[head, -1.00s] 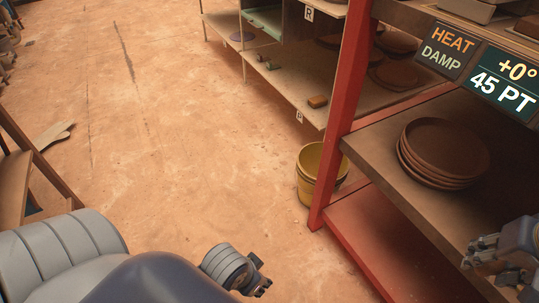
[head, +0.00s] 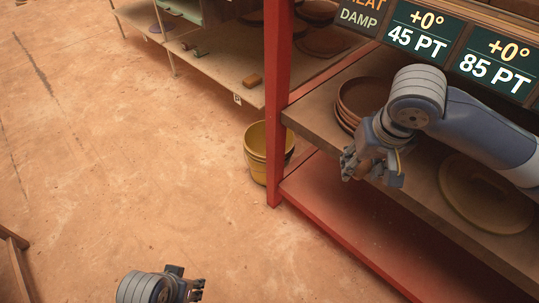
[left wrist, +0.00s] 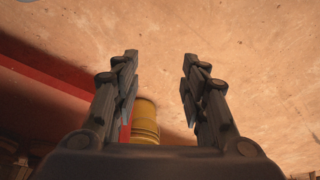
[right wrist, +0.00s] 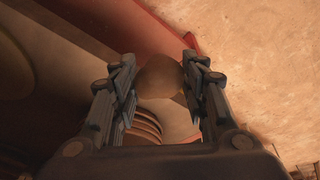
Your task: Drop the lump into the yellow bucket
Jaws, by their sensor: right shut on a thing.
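The yellow bucket (head: 256,158) stands on the floor beside the red rack post; it also shows in the left wrist view (left wrist: 146,122), beyond the fingers. My right gripper (head: 360,172) is in front of the rack's middle shelf, right of and above the bucket. In the right wrist view it is shut on a rounded brown lump (right wrist: 160,77), held at the fingertips. In the head view the fingers mostly hide the lump. My left gripper (head: 196,288) is low over the floor at the bottom of the picture. Its fingers are apart with nothing between them.
The red post (head: 278,90) stands between the bucket and my right gripper. Stacked brown plates (head: 358,97) and a round lid-like disc (head: 485,195) lie on the middle shelf (head: 440,215). A lower shelf unit stands behind the bucket. The floor (head: 150,170) left of the bucket is clear.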

